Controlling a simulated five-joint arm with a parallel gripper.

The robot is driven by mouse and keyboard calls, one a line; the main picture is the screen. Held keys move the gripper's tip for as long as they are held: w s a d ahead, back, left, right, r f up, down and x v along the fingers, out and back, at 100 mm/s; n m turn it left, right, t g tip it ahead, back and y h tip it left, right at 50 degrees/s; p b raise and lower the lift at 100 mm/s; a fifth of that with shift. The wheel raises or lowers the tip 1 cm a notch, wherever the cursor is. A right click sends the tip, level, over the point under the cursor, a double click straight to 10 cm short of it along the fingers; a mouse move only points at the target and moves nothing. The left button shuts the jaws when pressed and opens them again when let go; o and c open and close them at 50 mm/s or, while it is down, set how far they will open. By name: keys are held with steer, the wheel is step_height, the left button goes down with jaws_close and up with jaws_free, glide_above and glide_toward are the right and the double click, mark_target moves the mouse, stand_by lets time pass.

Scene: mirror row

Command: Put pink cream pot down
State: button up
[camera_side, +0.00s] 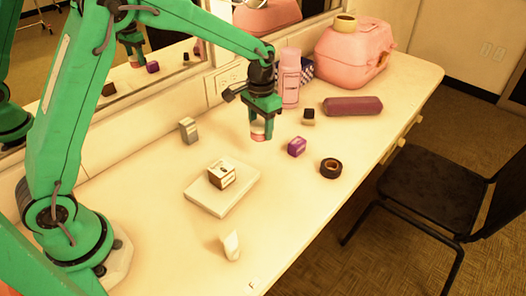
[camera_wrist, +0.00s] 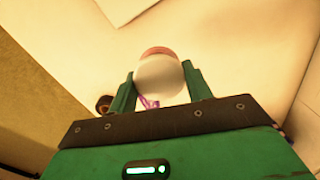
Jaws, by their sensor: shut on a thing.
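The pink cream pot (camera_side: 259,134) is small and round, with pink and white parts. It is between the fingers of my gripper (camera_side: 260,124), which points down over the table behind the purple box. In the wrist view the pot (camera_wrist: 159,75) shows a pale round face and a pink far edge between the two green fingers of my gripper (camera_wrist: 160,88). My gripper is shut on it. The fingers hide part of its sides. I cannot tell whether its underside touches the table.
A purple box (camera_side: 297,147), black tape roll (camera_side: 331,168) and dark-capped bottle (camera_side: 308,118) stand to the right. A pink bottle (camera_side: 289,80) stands behind. A small carton (camera_side: 222,174) sits on a white slab (camera_side: 236,200) in front. A grey box (camera_side: 188,131) is left.

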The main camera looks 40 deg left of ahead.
glide_above(254, 144)
step_height(254, 144, down, 4)
steer(key=shift+w, duration=0.15)
steer(key=shift+f, duration=0.1)
steer(key=shift+f, duration=1.9)
steer(key=shift+f, duration=0.1)
steer(key=o, duration=1)
step_height(254, 144, up, 12)
steer(key=shift+r, duration=0.15)
